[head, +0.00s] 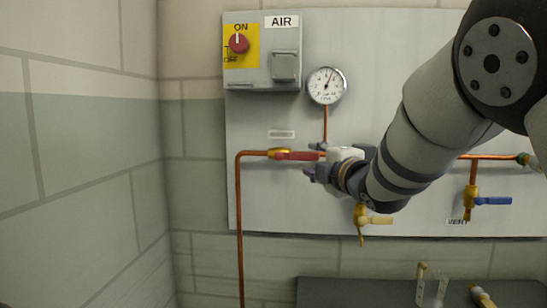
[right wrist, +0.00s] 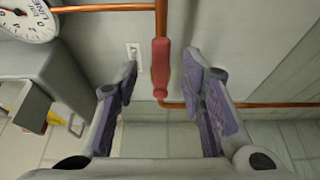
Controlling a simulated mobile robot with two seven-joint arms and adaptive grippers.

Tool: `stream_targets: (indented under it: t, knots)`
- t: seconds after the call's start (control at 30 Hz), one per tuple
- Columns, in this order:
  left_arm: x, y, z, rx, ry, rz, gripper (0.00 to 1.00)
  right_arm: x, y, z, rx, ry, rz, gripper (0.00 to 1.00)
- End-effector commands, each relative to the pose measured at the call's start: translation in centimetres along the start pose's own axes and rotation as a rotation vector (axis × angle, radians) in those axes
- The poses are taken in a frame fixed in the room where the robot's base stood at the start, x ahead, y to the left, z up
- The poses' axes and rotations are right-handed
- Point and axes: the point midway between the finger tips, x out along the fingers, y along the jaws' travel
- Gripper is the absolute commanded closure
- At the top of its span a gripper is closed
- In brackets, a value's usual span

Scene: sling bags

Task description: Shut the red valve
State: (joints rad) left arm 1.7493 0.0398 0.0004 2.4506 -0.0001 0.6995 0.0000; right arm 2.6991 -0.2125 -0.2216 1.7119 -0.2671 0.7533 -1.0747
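The red valve handle (head: 297,155) lies horizontal, in line with the copper pipe, below the round gauge. Its brass body (head: 279,151) shows at the handle's left end. In the right wrist view the red handle (right wrist: 161,68) runs lengthwise between my fingertips, with a gap on each side. My right gripper (head: 313,173) is at the handle's right end in the head view, partly hidden by its own wrist. Its two purple-padded fingers (right wrist: 162,82) are open and hold nothing. Whether the handle is at finger depth is unclear. My left gripper is not in view.
The gauge (head: 327,85) and a grey AIR box (head: 262,50) with a red knob are above. A yellow-handled valve (head: 374,220) hangs below my right wrist. A blue-handled valve (head: 492,201) is farther right. A dark bench (head: 340,292) stands below; a wall is left.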

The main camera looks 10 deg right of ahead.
Motion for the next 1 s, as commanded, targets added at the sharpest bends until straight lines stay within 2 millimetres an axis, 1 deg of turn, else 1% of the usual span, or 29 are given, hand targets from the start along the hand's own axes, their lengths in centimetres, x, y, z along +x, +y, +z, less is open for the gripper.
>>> stream_targets:
  t: [0.03,0.1,0.23,0.4,0.6,0.77,1.0]
  knots:
    - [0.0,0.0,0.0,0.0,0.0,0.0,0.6,1.3,-0.1,0.0,0.001,0.001,0.0,0.63]
    - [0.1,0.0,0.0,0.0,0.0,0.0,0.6,2.8,-0.2,0.1,0.002,0.0,-0.001,0.63]
    - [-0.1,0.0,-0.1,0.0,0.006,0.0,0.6,4.5,0.0,0.0,0.002,0.0,0.001,0.63]
    - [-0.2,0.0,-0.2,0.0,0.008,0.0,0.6,5.4,0.0,0.0,0.003,-0.001,0.0,0.63]
    - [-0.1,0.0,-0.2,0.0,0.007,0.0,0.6,5.4,-0.1,0.0,0.003,-0.001,-0.002,0.63]
    - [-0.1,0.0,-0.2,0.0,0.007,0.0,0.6,5.4,-0.1,0.0,0.003,-0.001,-0.001,1.0]
    - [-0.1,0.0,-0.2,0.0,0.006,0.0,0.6,5.4,-0.1,0.0,0.004,-0.001,-0.001,1.0]
